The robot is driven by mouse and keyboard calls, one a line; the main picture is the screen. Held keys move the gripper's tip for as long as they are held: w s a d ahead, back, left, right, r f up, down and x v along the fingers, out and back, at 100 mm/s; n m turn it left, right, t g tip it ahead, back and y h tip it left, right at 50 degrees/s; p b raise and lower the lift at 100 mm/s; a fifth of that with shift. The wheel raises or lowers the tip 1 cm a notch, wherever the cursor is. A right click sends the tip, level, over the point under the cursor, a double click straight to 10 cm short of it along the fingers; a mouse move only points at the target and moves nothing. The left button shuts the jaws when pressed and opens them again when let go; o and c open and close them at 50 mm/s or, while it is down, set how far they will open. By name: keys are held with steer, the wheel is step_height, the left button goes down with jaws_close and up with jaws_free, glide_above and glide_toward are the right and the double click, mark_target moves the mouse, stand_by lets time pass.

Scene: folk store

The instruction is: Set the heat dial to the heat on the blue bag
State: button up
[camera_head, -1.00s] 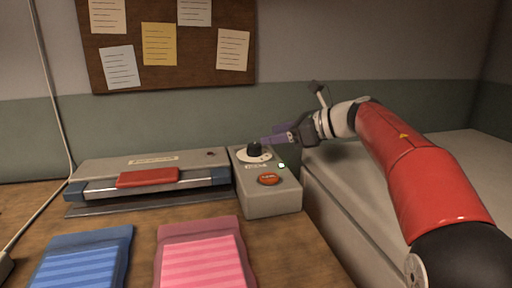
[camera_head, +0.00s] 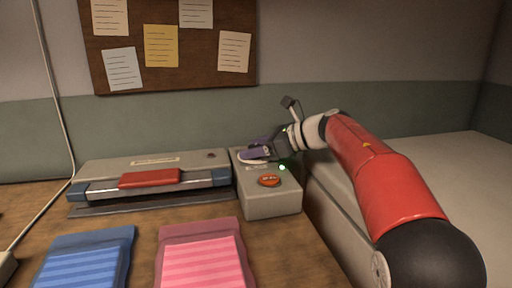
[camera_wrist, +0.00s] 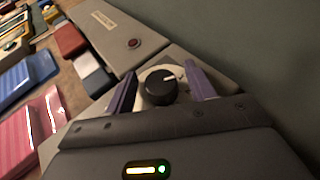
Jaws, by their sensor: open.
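The heat dial (camera_wrist: 159,86) is a black knob with a white pointer line, on a pale round plate on top of the grey control box (camera_head: 272,204). In the head view my gripper (camera_head: 262,152) covers the dial. In the wrist view my gripper (camera_wrist: 163,88) is open, with one purple finger on each side of the knob; I cannot tell whether they touch it. The blue bag (camera_head: 84,262) lies flat at the front left, striped; it also shows in the wrist view (camera_wrist: 25,80). No heat marking is readable on it.
A grey sealer (camera_head: 150,166) with a red-handled bar (camera_head: 150,178) stands left of the box. An orange button (camera_head: 269,180) and a green light (camera_head: 282,167) are on the box. A pink bag (camera_head: 202,258) lies beside the blue one. A corkboard (camera_head: 170,60) hangs behind.

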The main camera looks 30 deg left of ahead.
steer(key=shift+c, duration=0.3)
steer(key=c, duration=0.9)
